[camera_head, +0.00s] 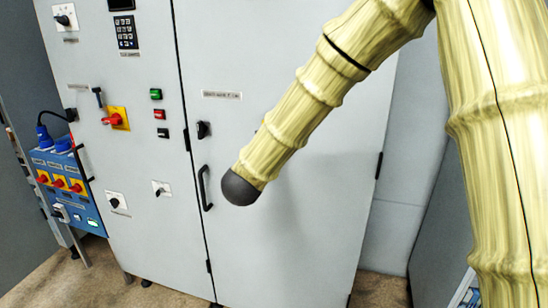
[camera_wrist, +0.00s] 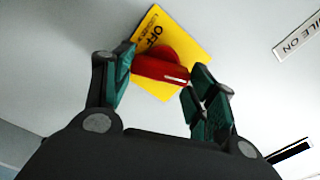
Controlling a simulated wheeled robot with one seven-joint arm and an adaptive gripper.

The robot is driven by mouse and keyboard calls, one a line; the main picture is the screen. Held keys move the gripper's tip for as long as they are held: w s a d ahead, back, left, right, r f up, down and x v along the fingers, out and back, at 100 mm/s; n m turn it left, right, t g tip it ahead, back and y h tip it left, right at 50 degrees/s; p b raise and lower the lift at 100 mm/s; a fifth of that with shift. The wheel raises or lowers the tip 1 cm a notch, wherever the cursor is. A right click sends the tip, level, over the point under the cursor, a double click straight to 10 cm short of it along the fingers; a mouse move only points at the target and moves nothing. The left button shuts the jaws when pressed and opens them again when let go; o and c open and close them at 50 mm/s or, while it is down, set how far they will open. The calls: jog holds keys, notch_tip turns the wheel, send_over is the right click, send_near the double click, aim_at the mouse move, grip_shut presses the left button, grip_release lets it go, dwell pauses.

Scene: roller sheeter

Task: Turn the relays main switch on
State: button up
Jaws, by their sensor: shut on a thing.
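The main switch has a red rotary handle (camera_wrist: 160,67) on a yellow plate (camera_wrist: 187,38) marked OFF, at the top middle of the wrist view. My gripper (camera_wrist: 161,75) has its two dark green fingers on either side of the red handle and is shut on it, across the handle's two ends. The handle lies nearly level in this view, with a white mark near its right end. In the head view my gripper is not visible, and my arm covers part of the right cabinet door. I cannot make out the gripped switch there.
A grey cabinet (camera_head: 302,225) fills the head view, with a black door handle (camera_head: 205,188) and black knob (camera_head: 203,130). Another red-and-yellow switch (camera_head: 116,118) is on its left door. A blue socket box (camera_head: 70,205) stands at left. A label (camera_wrist: 299,36) ends in "ON".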

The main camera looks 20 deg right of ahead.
jog(key=m+b, duration=0.1)
jog(key=b, duration=0.1)
jog(key=m+b, duration=0.1)
jog(key=m, duration=0.1)
jog(key=m+b, duration=0.1)
jog(key=b, duration=0.1)
jog(key=shift+d+f+m+b, duration=0.1)
jog(key=shift+f+m+b, duration=0.15)
jog(key=shift+m+b, duration=0.05)
jog(key=shift+r, duration=0.1)
jog(key=o, duration=1)
jog(key=shift+s, duration=0.15)
jog(key=v, duration=1.2)
